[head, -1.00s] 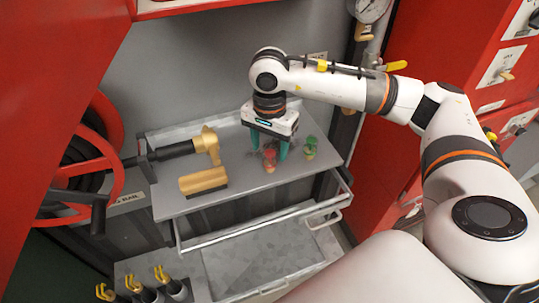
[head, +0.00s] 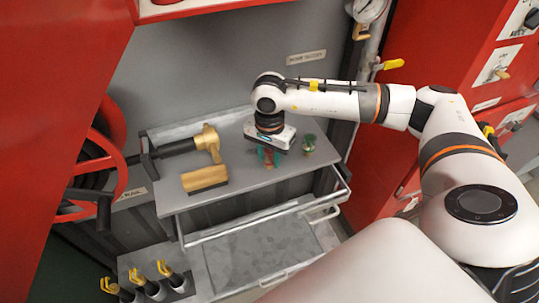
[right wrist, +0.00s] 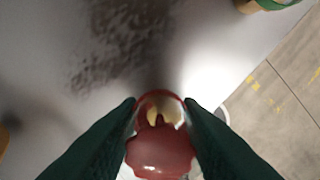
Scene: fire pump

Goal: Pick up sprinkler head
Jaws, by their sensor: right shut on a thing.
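A sprinkler head with a red body (right wrist: 160,152) sits between the dark green fingers of my right gripper (right wrist: 160,125) in the right wrist view. The fingers touch it on both sides and are shut on it. In the head view my right gripper (head: 268,156) points down over the grey bench top, and only a bit of red shows between its fingers. I cannot tell whether the red sprinkler head is clear of the surface. A second, green sprinkler head (head: 309,143) stands upright to the right of the gripper. My left gripper is not in view.
A brass nozzle with a black hose fitting (head: 207,144) and a brass block (head: 205,178) lie left on the bench top (head: 245,184). A red hose reel (head: 105,150) stands left and red cabinets (head: 410,130) right.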

